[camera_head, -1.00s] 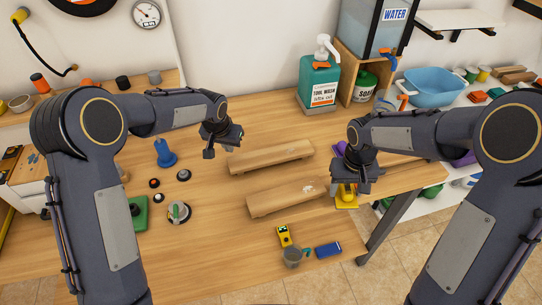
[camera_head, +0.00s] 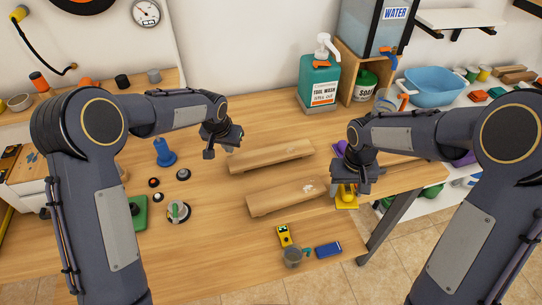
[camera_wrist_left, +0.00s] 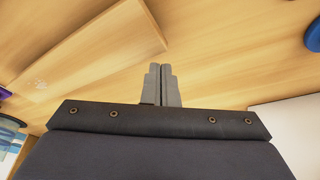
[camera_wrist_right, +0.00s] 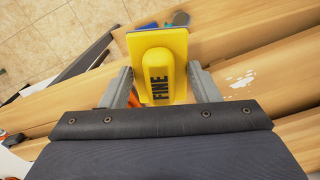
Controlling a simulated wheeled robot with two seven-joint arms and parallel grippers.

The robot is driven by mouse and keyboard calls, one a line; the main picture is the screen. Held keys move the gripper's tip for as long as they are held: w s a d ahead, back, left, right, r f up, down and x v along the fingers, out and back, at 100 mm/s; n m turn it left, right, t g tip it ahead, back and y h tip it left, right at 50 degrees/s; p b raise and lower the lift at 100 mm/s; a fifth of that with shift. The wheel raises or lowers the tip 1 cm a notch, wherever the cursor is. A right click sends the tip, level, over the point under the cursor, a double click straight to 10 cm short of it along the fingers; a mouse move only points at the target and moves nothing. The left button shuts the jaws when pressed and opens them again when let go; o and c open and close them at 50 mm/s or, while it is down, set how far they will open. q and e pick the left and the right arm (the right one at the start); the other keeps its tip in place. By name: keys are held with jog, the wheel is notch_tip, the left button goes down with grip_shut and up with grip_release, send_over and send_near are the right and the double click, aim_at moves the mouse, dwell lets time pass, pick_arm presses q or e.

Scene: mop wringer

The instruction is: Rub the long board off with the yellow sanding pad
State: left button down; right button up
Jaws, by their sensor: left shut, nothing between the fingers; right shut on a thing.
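The yellow sanding pad (camera_head: 346,196), marked FINE in the right wrist view (camera_wrist_right: 158,68), is held between the fingers of my right gripper (camera_wrist_right: 160,84). It is just right of the front board's end; the frames do not show clearly whether it touches the table. Two wooden boards lie side by side, a back board (camera_head: 270,157) and a front board (camera_head: 280,198). Which is longer is hard to tell. The front board has a pale smudge near its right end, also seen in the right wrist view (camera_wrist_right: 240,82). My left gripper (camera_wrist_left: 162,72) is shut and empty near the back board's left end.
A yellow device (camera_head: 284,236), a grey cup (camera_head: 292,257) and a blue block (camera_head: 328,250) lie at the front edge. Knobs and a blue stand (camera_head: 165,153) are at the left. A green bottle (camera_head: 319,82) stands behind. The table's right edge is near the pad.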

pick_arm(q)
jog(key=shift+f, duration=0.2)
pick_arm(e)
jog(key=shift+f, duration=0.2)
pick_arm(q)
jog(key=shift+r, duration=0.1)
pick_arm(e)
jog(key=shift+r, duration=0.1)
